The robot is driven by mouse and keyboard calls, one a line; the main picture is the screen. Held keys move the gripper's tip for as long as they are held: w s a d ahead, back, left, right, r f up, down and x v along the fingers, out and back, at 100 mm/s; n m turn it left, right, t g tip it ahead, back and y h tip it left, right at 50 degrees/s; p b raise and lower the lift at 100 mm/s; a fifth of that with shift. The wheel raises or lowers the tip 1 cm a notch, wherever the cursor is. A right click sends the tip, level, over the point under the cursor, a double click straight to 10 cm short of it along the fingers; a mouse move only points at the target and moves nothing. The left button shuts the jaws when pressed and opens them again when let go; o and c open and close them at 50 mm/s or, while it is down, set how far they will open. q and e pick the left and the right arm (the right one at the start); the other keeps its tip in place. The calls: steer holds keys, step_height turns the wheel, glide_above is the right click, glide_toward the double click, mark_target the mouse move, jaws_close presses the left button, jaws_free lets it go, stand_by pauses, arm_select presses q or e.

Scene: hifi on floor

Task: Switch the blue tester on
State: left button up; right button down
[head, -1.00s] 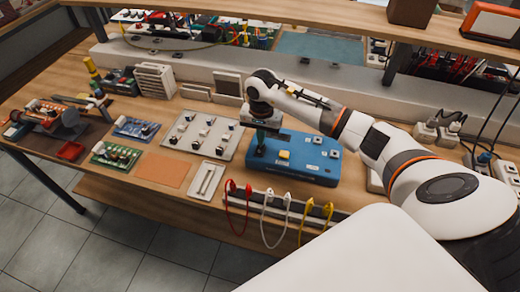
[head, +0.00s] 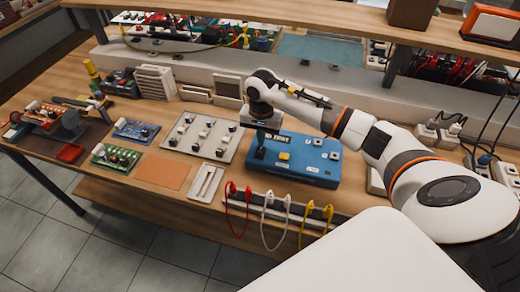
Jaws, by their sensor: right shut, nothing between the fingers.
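The blue tester (head: 310,168) lies flat on the wooden bench, right of the middle. It has a yellow button (head: 284,156) and a few pale knobs or switches on its top. My right gripper (head: 260,153) points down over the left end of the tester, beside the yellow button. Its fingers are shut with nothing between them. The tips are at or very near the tester's top, by a dark part there; I cannot tell whether they touch. My left gripper is not in view.
A grey panel with several switches (head: 187,137) lies left of the tester. A rack with red, white and yellow leads (head: 285,207) lies along the front edge. Circuit boards (head: 116,158) and an orange mat (head: 164,172) lie further left. A shelf (head: 300,18) runs above the back.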

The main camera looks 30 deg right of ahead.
step_height(320, 180, up, 6)
steer(key=shift+f+p, duration=0.2)
steer(key=shift+p, duration=1)
